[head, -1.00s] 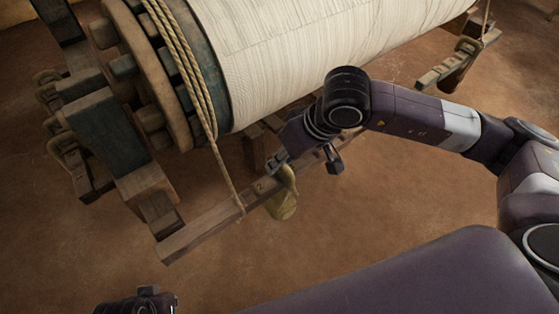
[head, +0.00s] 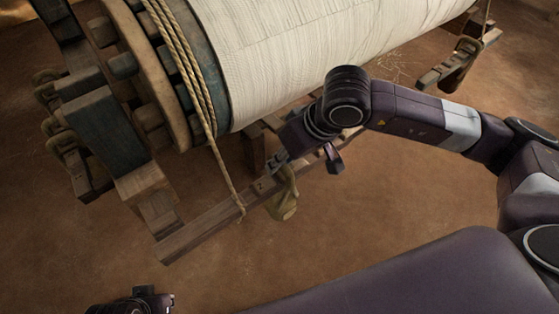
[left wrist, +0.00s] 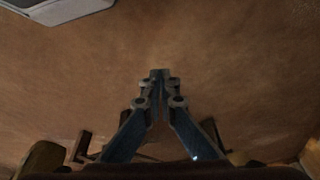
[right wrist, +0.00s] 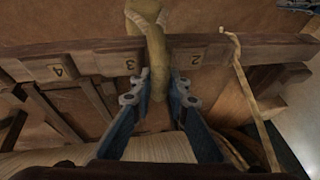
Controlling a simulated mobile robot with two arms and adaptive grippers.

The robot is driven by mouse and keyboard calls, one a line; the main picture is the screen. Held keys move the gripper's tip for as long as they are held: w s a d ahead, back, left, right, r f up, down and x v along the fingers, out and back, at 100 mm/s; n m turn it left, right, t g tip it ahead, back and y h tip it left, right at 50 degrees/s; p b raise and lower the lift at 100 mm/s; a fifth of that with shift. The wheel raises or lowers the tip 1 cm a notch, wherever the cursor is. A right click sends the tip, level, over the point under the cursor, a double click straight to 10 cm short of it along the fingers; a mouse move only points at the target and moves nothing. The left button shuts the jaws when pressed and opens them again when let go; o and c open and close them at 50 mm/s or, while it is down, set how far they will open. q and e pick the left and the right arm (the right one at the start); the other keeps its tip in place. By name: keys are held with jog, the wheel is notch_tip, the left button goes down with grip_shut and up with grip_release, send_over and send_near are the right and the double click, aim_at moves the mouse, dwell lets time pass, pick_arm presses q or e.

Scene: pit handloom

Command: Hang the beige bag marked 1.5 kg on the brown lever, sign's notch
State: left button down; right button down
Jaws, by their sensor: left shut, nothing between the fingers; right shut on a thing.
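The beige bag (head: 286,208) hangs at the front side of the brown lever (head: 205,228), a long wooden bar with numbers on it. My right gripper (right wrist: 158,88) is shut on the bag's upper loop (right wrist: 157,70), close against the lever. In the right wrist view the bag's neck crosses the lever (right wrist: 82,63) between the numbers 3 and 2. I cannot tell whether the loop sits in a notch. The bag's mark is not readable. My left gripper (left wrist: 158,75) is shut and empty, away from the lever; its arm shows at the head view's bottom left.
A rope (head: 224,172) comes down from the cloth roll (head: 290,50) to the lever, left of the bag. Wooden frame posts (head: 105,125) with other hanging weights stand at the left. Another small bar with a weight (head: 462,62) is at the upper right. Floor in front is clear.

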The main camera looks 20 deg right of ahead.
pick_arm(q)
jog(key=shift+s+a, duration=0.1)
jog(key=shift+s, duration=0.1)
pick_arm(e)
jog(key=shift+w+r, duration=0.1)
jog(key=shift+r, duration=0.05)
pick_arm(q)
jog(key=shift+r, duration=0.15)
jog(key=shift+r, duration=0.25)
jog(key=shift+s+r, duration=0.25)
jog(key=shift+r, duration=0.05)
jog(key=shift+r+b, duration=0.3)
jog(key=shift+r, duration=0.1)
pick_arm(e)
jog(key=shift+f, duration=0.2)
jog(key=c, duration=1.8)
grip_release()
